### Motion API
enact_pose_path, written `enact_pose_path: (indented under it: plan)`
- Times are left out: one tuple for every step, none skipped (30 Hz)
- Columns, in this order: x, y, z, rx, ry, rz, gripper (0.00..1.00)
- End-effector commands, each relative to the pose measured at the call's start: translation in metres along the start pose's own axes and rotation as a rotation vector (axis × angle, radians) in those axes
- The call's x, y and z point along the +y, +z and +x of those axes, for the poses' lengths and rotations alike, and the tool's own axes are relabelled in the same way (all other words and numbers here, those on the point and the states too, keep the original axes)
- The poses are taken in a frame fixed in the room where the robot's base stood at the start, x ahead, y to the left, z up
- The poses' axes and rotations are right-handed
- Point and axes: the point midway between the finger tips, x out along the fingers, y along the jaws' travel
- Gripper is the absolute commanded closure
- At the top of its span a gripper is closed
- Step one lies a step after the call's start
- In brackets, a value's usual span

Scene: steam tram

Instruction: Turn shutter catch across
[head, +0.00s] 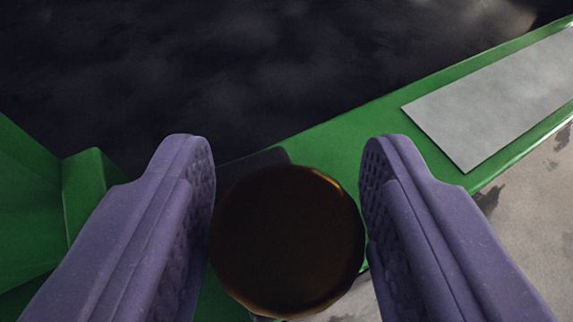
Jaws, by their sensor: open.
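My gripper (287,190) shows in the head view as two purple padded fingers, set apart. A dark brown, glossy round knob (288,245) sits between the fingers, close to both inner pads. I cannot tell whether the pads touch it. Behind the knob is a dark flat piece (262,160) on the green bodywork, mostly hidden by the knob and the left finger. It may be part of the shutter catch; I cannot tell which way it is turned.
A green ledge (335,140) runs up to the right and carries a pale grey plate (490,98). Green bodywork (85,190) stands at the left. A dark, cloudy surface (220,70) fills the top. A worn pale surface (530,215) lies at the lower right.

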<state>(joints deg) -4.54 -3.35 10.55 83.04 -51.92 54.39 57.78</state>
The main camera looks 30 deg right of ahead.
Motion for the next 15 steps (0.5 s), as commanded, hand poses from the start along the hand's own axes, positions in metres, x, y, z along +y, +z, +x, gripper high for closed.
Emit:
enact_pose_path:
  plan:
    - [0.0000, 0.0001, 0.0000, 0.000, 0.000, 0.000, 0.50]
    - [0.0000, 0.0001, 0.0000, 0.000, 0.000, 0.000, 0.50]
    - [0.0001, 0.0001, -0.0001, 0.000, 0.000, 0.000, 0.57]
    - [0.0001, 0.0001, -0.0001, 0.000, 0.000, 0.000, 0.63]
    - [0.0001, 0.0001, -0.0001, 0.000, 0.000, 0.000, 0.70]
    - [0.0001, 0.0001, -0.0002, 0.000, 0.000, 0.000, 0.80]
    - [0.0001, 0.0001, -0.0002, 0.000, 0.000, 0.000, 0.86]
    - [0.0001, 0.0000, -0.0002, 0.000, 0.000, 0.000, 0.87]
    - [0.0002, 0.0002, -0.0002, 0.000, -0.003, -0.002, 0.87]
    - [0.0003, 0.0006, 0.0000, -0.001, -0.011, -0.005, 0.87]
    - [0.0007, 0.0011, 0.0003, -0.002, -0.025, -0.010, 0.87]
    - [0.0011, 0.0016, 0.0006, -0.003, -0.049, -0.019, 0.87]
    - [0.0013, 0.0019, 0.0005, -0.004, -0.067, -0.027, 0.87]
    - [0.0010, 0.0018, 0.0005, -0.003, -0.085, -0.034, 0.87]
    - [0.0008, 0.0016, 0.0005, -0.002, -0.103, -0.043, 0.87]
